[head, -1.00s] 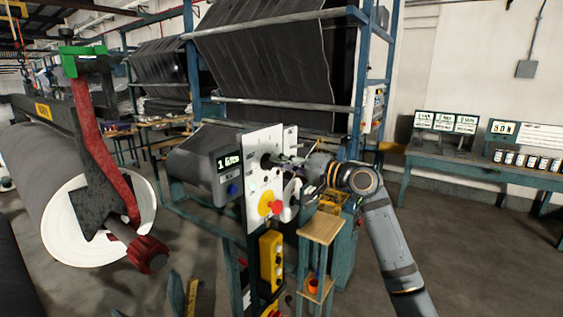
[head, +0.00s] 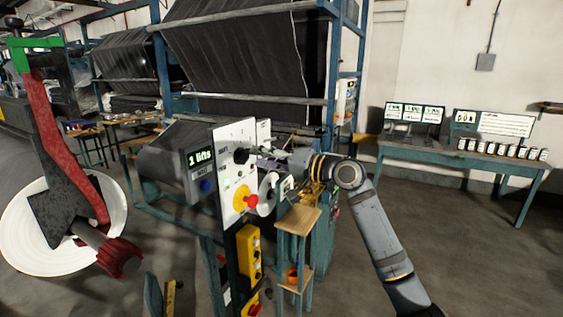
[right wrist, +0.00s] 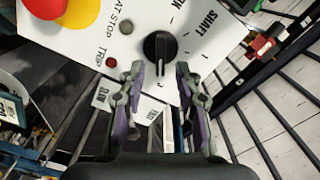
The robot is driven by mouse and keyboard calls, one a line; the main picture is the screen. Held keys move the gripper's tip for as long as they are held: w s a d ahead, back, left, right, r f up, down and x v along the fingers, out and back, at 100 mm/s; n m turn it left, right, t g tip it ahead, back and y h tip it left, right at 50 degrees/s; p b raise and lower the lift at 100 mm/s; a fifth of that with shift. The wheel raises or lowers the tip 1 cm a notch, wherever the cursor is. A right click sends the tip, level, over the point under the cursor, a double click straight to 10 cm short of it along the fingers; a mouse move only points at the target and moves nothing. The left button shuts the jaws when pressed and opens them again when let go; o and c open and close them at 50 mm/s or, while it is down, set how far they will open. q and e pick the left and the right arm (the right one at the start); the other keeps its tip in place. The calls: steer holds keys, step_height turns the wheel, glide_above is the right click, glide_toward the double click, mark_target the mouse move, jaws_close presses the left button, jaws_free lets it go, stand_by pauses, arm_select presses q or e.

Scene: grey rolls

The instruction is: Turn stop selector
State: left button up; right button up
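The selector is a black knob (right wrist: 160,46) with a light pointer line on a white panel (right wrist: 95,42), seen in the right wrist view with marks around it and the word SHAFT nearby. Contact with the knob does not show. In the head view the white panel (head: 229,172) stands left of my right gripper (head: 262,157), which points at the panel's face near a dark knob (head: 241,156). My left gripper is not in view.
A red stop button (head: 250,200) on a yellow disc sits low on the panel. A yellow control box (head: 248,253) hangs beneath, beside a small wooden stand (head: 297,221). Floor at right is clear.

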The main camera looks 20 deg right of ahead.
steer(key=v, duration=0.9)
steer(key=shift+s+d, duration=0.2)
steer(key=shift+d, duration=0.05)
